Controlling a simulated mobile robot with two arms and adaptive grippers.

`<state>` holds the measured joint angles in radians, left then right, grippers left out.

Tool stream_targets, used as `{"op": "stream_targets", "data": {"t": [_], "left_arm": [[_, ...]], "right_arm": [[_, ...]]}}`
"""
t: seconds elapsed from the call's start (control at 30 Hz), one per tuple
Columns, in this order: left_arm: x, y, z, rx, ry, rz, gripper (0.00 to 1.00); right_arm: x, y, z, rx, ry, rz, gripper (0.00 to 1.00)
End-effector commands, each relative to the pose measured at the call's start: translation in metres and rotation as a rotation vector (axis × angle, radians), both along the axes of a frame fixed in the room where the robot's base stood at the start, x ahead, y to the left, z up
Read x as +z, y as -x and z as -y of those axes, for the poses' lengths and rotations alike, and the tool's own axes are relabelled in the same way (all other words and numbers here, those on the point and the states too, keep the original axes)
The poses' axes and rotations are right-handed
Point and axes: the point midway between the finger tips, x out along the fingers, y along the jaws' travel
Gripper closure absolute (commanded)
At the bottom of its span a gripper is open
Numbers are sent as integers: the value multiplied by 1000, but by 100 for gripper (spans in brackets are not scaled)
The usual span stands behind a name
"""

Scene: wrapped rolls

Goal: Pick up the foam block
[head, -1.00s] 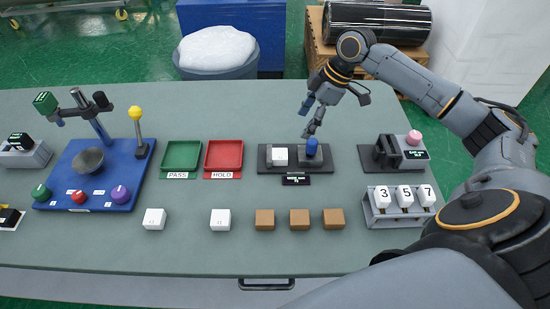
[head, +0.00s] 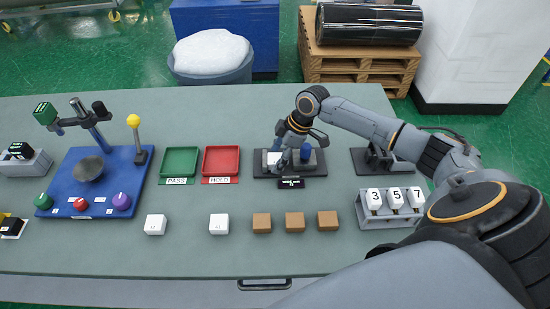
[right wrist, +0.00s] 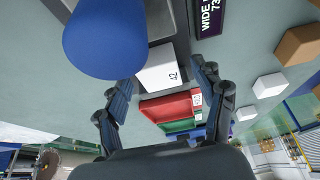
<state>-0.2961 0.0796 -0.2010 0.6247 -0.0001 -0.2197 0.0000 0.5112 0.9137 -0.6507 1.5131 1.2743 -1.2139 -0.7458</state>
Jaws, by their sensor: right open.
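A white block (head: 273,158), which looks like the foam block, sits in the dark fixture (head: 318,170) right of the red tray. My right gripper (head: 281,160) is over it and hides part of it in the head view. In the right wrist view the white block (right wrist: 160,72), with a small printed mark, shows between the two open fingers (right wrist: 165,82). I cannot tell whether either finger touches it. The blue round-topped knob (head: 306,152) of the fixture stands just right of the block; it fills the upper left of the wrist view (right wrist: 105,40). My left gripper is out of view.
A green tray (head: 179,165) and a red tray (head: 221,163) lie to the left. Two white blocks (head: 155,224) (head: 218,224) and several brown blocks (head: 295,222) stand in front. A number stand (head: 391,209) is at right.

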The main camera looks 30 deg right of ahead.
Motion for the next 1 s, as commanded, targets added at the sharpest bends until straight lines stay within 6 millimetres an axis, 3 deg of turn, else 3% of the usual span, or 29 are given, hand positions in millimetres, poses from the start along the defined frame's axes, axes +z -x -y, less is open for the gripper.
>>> {"op": "stream_targets", "data": {"t": [0.27, 0.5, 0.83, 1.0], "left_arm": [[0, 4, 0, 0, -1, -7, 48], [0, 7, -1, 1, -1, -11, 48], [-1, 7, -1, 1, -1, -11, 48], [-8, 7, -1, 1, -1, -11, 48]], "right_arm": [[-4, -1, -1, 1, 2, 1, 31], [-4, -1, -1, 1, 2, 1, 80], [-1, -1, -1, 0, 1, 2, 80], [22, -2, 0, 2, 2, 6, 80]]}}
